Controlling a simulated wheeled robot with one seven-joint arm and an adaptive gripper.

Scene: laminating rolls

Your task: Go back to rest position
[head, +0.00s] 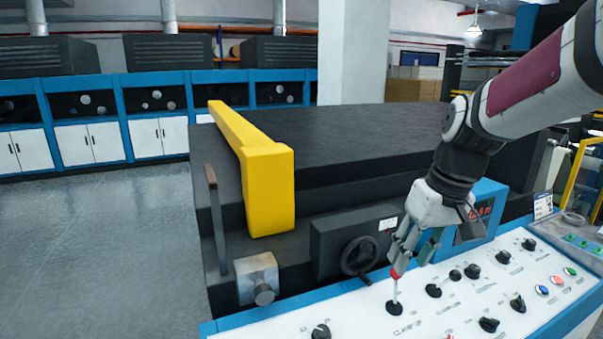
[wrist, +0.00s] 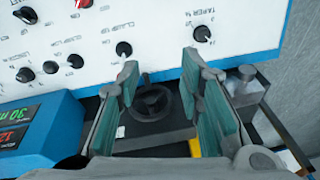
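My gripper (head: 410,262) hangs over the white control panel (head: 470,300) in the head view, with its fingers pointing down. In the wrist view its two green-padded fingers (wrist: 160,65) stand wide apart, with no object held between them. A lever with a black base (head: 394,307) and a red tip (head: 397,273) rises from the panel right by the fingertips in the head view. Whether a finger touches it cannot be told. In the wrist view a black knob (wrist: 124,48) lies beyond the left finger and another knob (wrist: 201,33) beyond the right finger.
A black handwheel (head: 360,257) and a yellow bar (head: 265,185) are on the machine behind the panel. A blue display box (head: 487,205) stands close beside my gripper. Several knobs and coloured buttons cover the panel. Open floor (head: 90,240) lies at left.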

